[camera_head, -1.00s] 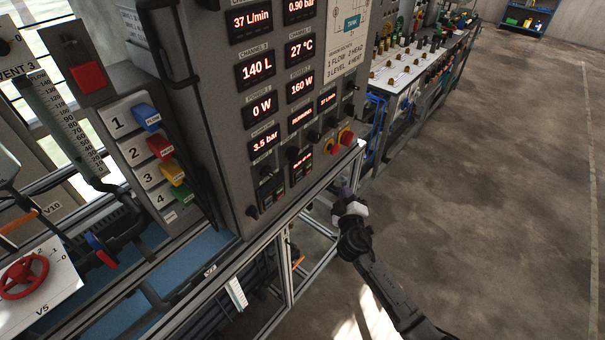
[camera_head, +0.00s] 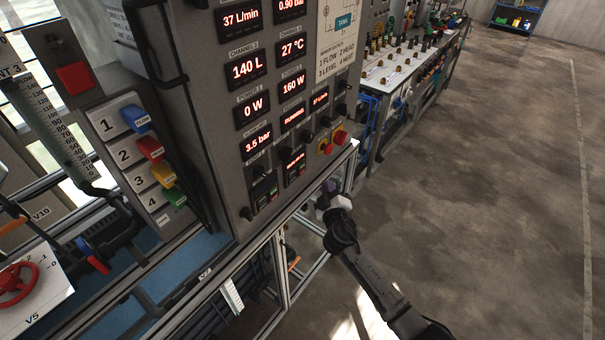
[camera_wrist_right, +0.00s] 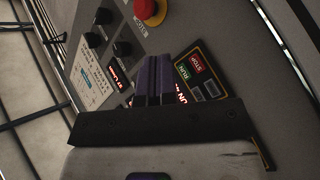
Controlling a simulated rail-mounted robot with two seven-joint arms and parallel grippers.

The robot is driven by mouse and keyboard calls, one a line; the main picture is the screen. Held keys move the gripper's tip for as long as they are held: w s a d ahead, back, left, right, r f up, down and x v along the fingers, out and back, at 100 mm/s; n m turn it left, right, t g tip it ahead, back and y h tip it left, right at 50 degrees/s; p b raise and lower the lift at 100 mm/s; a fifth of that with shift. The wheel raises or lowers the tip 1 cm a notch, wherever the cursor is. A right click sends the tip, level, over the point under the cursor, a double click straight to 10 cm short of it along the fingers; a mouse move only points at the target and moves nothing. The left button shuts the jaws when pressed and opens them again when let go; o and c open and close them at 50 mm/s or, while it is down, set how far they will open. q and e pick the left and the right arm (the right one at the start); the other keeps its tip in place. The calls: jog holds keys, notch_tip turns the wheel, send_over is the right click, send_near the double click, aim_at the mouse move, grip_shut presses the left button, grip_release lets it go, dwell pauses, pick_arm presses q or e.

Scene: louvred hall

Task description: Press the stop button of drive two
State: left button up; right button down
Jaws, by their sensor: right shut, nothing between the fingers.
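Two small drive units sit low on the grey panel (camera_head: 225,150), a left one (camera_head: 264,190) and a right one (camera_head: 293,166). Their labels are too small to read in the head view. The right wrist view shows one keypad with a red STOP button (camera_wrist_right: 196,60) and a green RUN button (camera_wrist_right: 184,72). My right gripper (camera_head: 329,187) is shut and empty, below and right of the drive units. In the right wrist view its purple fingers (camera_wrist_right: 154,72) lie left of the keypad and hide part of a lit display. I cannot tell any contact. My left gripper is not in view.
Two red knobs, one mushroom-shaped (camera_head: 341,137) and one on a yellow base (camera_head: 325,148), stick out right of the drive units. Black knobs (camera_wrist_right: 122,48) also protrude. A metal frame edge (camera_head: 310,190) runs under the panel. Open floor (camera_head: 490,200) lies right.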

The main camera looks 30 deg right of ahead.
aim_at(302, 172)
jog(key=w, duration=0.1)
jog(key=w+a+b, duration=0.1)
jog(key=w, duration=0.1)
jog(key=w+b, duration=0.1)
jog(key=w, duration=0.1)
jog(key=shift+w+a, duration=0.25)
jog(key=shift+a, duration=0.15)
dwell(0.7)
dwell(0.6)
jog(key=shift+w+b, duration=0.1)
jog(key=shift+b, duration=0.25)
